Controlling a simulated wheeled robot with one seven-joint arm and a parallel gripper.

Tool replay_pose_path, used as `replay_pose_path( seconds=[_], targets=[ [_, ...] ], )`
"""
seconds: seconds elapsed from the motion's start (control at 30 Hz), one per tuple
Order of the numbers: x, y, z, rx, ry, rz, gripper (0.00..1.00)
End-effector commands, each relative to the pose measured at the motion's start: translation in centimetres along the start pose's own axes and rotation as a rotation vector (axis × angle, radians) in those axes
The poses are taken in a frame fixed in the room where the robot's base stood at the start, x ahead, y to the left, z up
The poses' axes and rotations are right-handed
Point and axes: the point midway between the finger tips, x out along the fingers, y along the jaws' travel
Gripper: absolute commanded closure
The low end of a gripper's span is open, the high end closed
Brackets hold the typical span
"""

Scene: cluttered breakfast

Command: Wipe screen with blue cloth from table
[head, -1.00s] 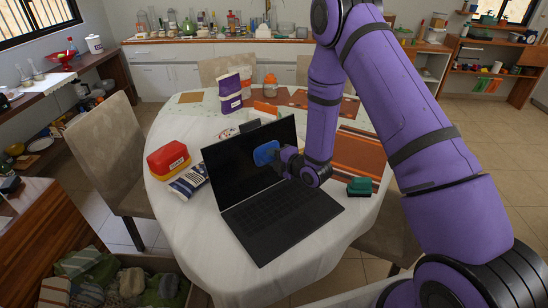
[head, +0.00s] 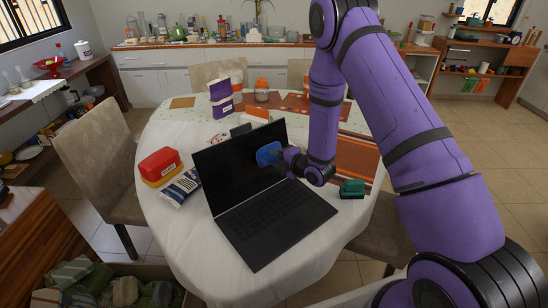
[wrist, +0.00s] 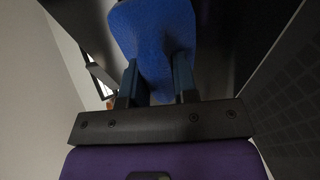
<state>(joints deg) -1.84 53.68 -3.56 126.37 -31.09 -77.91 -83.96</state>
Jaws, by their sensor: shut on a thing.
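The open black laptop stands on the round table with its dark screen (head: 225,165) tilted back and its keyboard (head: 270,213) toward me. My gripper (head: 281,157) is shut on the blue cloth (head: 268,154) and holds it up at the right part of the screen. In the wrist view the blue cloth (wrist: 155,40) is pinched between the two fingers of my gripper (wrist: 160,82), with the dark screen behind it. I cannot tell for certain whether the cloth touches the screen.
On the white-clothed table (head: 165,225), a red and yellow container (head: 160,166) and a striped packet (head: 180,187) lie left of the laptop. A green block (head: 352,188) lies to the right. A purple carton (head: 221,98) and an orange-lidded jar (head: 262,90) stand behind.

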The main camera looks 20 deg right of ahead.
Motion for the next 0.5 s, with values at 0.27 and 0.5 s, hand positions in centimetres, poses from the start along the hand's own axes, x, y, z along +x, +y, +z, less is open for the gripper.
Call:
replay_pose_path(
  seconds=[0.27, 0.5],
  targets=[
    [-2.4, 0.0, -0.4, 0.0, 0.0, -0.001, 0.97],
    [-4.3, 0.0, -0.7, 0.0, 0.0, -0.002, 0.97]
  ],
)
